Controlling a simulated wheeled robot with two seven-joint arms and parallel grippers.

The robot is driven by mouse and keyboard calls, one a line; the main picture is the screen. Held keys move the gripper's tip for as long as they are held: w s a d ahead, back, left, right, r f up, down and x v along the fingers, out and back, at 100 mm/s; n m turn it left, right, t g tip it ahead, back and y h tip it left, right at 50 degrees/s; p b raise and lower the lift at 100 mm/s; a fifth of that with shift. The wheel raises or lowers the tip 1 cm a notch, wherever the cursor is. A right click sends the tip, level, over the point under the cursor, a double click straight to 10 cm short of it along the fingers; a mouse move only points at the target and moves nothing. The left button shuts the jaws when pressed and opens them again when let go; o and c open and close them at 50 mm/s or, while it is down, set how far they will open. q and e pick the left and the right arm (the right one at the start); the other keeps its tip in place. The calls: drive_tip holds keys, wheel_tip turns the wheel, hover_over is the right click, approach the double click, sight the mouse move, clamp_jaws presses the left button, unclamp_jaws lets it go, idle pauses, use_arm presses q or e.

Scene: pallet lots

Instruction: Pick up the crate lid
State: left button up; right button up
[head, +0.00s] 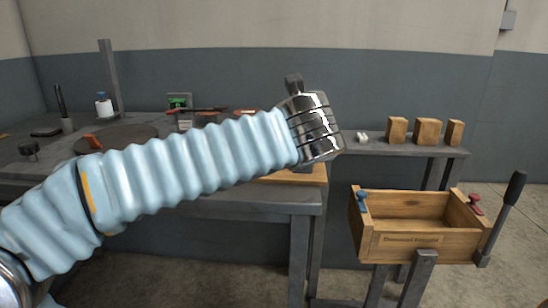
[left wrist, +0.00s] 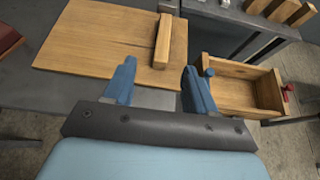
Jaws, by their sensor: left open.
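The crate lid (left wrist: 85,42) is a flat wooden board with a raised wooden bar handle (left wrist: 163,42), lying on the grey workbench in the left wrist view. In the head view only a strip of the lid (head: 305,178) shows below my left wrist; my arm hides the rest. My left gripper (left wrist: 162,82) has two blue fingers, apart and empty, near the lid's close edge with the handle beyond them. In the head view its fingers are hidden behind the wrist. The open wooden crate (head: 408,241) stands right of the bench, without a lid on it. My right gripper is not visible.
The crate has a blue knob (head: 362,195), a red knob (head: 475,198) and a black-handled lever (head: 513,190) by it. Several wooden blocks (head: 427,132) stand on a shelf behind. A round dark plate (head: 120,138) and tools lie on the bench. Floor shows between bench and crate.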

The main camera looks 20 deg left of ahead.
use_arm(q)
drive_tip(key=x, duration=0.7)
drive_tip(key=shift+w+f, duration=0.1)
drive_tip(key=shift+w, duration=0.05)
drive_tip(key=x, duration=0.5)
drive_tip(key=shift+w+d, duration=0.15)
drive_tip(key=shift+w, duration=0.2)
clamp_jaws()
